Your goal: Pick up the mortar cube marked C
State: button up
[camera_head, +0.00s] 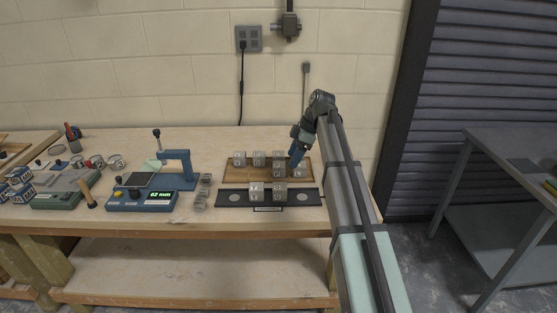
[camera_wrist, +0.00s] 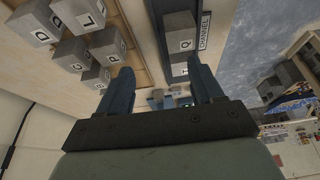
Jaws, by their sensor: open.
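Several grey mortar cubes with white letter labels stand on a wooden tray (camera_head: 236,178) on the bench. Two more cubes (camera_head: 256,191) stand on the dark strip in front of it. In the wrist view I read letters such as L (camera_wrist: 78,14), P (camera_wrist: 106,46) and Q (camera_wrist: 179,38). My gripper (camera_head: 297,160) points down at the tray's right end, close to the rightmost cube (camera_head: 300,173). In the wrist view its fingers (camera_wrist: 162,88) are apart, with no cube held between them.
Left of the tray are small stacked grey pieces (camera_head: 202,194) and a blue press with a green display (camera_head: 156,197). A green device (camera_head: 65,193) and several tubs stand farther left. A wall stands behind the bench; a grey table (camera_head: 510,150) is at right.

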jog(key=w, duration=0.7)
jog(key=m, duration=3.6)
send_over(279, 154)
jog(key=d, duration=0.2)
notch_tip(279, 154, down, 5)
jog(key=shift+f, duration=0.15)
jog(key=shift+x, duration=2.95)
jog(key=shift+w, duration=0.2)
jog(key=shift+c, duration=0.4)
